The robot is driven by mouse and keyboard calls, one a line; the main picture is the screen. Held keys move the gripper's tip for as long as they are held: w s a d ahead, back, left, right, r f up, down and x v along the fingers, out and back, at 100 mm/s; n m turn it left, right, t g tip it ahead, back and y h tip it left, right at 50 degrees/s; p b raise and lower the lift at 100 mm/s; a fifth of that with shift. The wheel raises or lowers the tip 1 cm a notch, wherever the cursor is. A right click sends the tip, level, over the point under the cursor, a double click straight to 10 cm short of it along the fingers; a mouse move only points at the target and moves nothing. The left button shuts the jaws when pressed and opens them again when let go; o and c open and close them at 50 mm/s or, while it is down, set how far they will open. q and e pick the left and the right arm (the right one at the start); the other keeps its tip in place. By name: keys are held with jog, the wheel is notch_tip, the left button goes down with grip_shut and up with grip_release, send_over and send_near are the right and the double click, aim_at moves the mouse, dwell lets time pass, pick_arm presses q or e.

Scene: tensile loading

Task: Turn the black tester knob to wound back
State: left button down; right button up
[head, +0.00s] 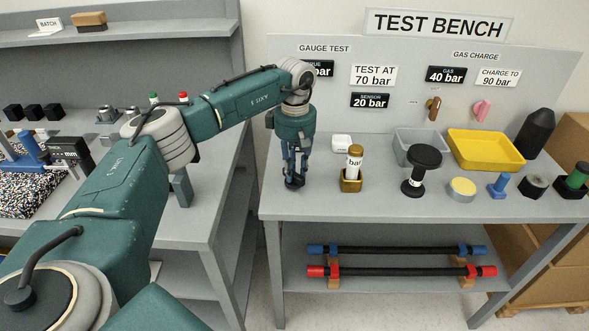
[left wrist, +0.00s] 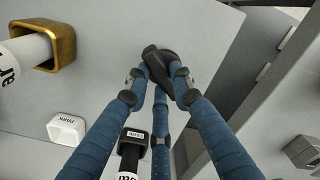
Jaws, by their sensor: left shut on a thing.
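My left gripper (head: 294,182) points down at the left end of the test bench. Its blue fingers close around a small black piece, which I take for the black tester knob (left wrist: 160,66); in the left wrist view it shows between the fingertips, partly covered by them. In the head view the fingers mostly hide it. I cannot tell from the frames which way the knob is turned. My right gripper is in neither view.
A gauge in a brass holder (head: 351,183) stands just right of my gripper. A white park holder (head: 342,142) is behind it, and a black gauge (left wrist: 130,160) shows close by. A black-topped stand (head: 424,156) and yellow tray (head: 485,150) are farther right. The bench's left edge is close.

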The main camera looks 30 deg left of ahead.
aim_at(296, 173)
pick_arm(q)
jog(key=m, duration=0.4)
jog(key=shift+d+r+m, duration=0.1)
jog(key=shift+d+m, duration=0.05)
jog(key=shift+m, duration=0.15)
jog(key=m, duration=0.4)
jog(key=shift+s+m, duration=0.1)
jog(key=shift+m, duration=0.3)
jog(key=c, duration=1.5)
grip_release()
notch_tip(296, 173, up, 12)
